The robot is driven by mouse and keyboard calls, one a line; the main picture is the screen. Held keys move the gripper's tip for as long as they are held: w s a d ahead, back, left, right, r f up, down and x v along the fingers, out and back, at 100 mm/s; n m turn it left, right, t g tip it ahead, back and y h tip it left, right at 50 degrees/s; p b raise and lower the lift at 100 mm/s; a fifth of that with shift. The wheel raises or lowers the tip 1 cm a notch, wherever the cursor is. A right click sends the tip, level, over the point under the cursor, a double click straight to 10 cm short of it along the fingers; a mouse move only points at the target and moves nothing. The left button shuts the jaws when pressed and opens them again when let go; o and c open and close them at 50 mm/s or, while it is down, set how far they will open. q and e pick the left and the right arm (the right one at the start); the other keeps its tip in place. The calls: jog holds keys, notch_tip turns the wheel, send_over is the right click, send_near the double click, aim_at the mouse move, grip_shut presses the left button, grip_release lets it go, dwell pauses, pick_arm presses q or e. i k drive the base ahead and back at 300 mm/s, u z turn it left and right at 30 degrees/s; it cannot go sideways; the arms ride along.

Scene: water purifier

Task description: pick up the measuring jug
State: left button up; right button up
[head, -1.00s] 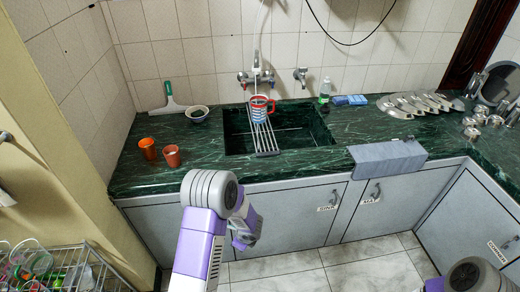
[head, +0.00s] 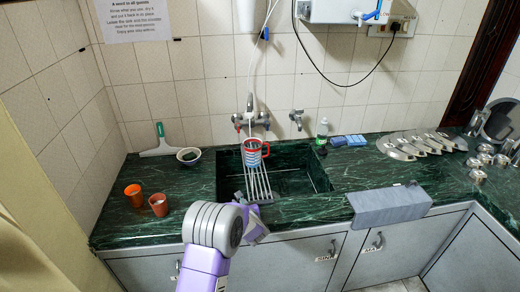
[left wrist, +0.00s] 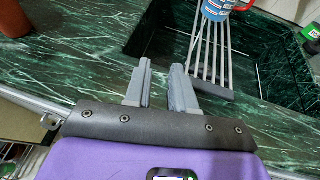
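The likely measuring jug (head: 252,153) is a cup with blue, white and red bands and a red handle on its right. It stands upright on a metal slatted rack (head: 257,184) that lies across the sink. In the left wrist view the jug (left wrist: 217,9) is cut off by the top edge, beyond the fingers and to their right. My left gripper (left wrist: 160,68) is open and empty, with a gap between its two fingers. In the head view my left gripper (head: 253,212) is at the counter's front edge, short of the rack and apart from the jug. My right gripper is out of view.
The dark sink (head: 300,172) is sunk into the green counter (head: 170,222). Two orange cups (head: 159,205) and a bowl (head: 188,155) stand left of it. A green bottle (head: 322,131), blue packs (head: 338,141) and a grey mat (head: 388,205) are to the right. The tap (head: 250,118) rises behind the jug.

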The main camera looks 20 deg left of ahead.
aim_at(257, 153)
jog(key=i, duration=1.2)
